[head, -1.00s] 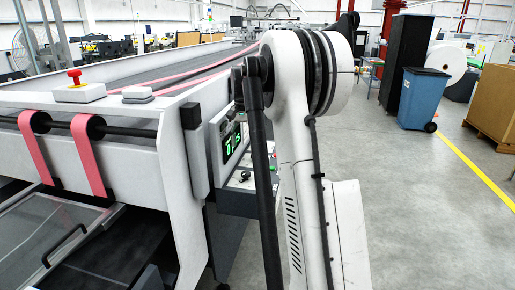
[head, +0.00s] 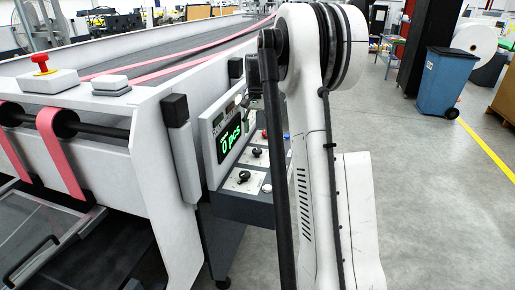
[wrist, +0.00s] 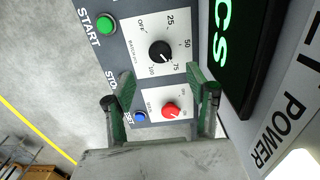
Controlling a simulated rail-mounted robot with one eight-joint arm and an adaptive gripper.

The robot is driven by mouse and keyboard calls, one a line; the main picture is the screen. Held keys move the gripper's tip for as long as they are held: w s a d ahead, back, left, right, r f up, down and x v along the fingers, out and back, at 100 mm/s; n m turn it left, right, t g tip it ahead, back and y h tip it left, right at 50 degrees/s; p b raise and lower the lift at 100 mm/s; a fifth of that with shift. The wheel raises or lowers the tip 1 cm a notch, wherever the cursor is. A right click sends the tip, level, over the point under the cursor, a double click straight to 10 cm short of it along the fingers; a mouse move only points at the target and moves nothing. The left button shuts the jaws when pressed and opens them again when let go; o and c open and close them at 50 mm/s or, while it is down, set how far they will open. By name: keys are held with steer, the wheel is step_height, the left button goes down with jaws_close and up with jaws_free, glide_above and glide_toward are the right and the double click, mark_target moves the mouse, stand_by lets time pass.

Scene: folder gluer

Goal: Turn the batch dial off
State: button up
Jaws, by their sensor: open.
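The batch dial is a black knob (wrist: 160,52) on a white plate marked OFF, 25, 50, 75 and 100 in the wrist view. Its small side lettering is hard to read. The knob's pale mark seems to point toward the 75–100 side, away from OFF. My gripper (wrist: 163,93) is open, its two green-and-black fingers spread apart. The fingertips lie below the dial in the picture, one to each side, and hold nothing. In the head view my arm covers part of the control panel (head: 232,203) and I cannot make out the gripper.
A red knob (wrist: 172,110) and a blue button (wrist: 139,117) show between the fingers. A green start button (wrist: 105,24) is left of the dial. The stop control is hidden by a finger. The counter display (head: 230,138) reads 0 pcs and borders the panel closely.

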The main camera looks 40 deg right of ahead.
mark_target(257, 150)
step_height(257, 150, down, 9)
steer(key=shift+f+p, duration=0.1)
steer(key=shift+p, duration=0.3)
steer(key=c, duration=1.2)
steer(key=shift+o, duration=0.2)
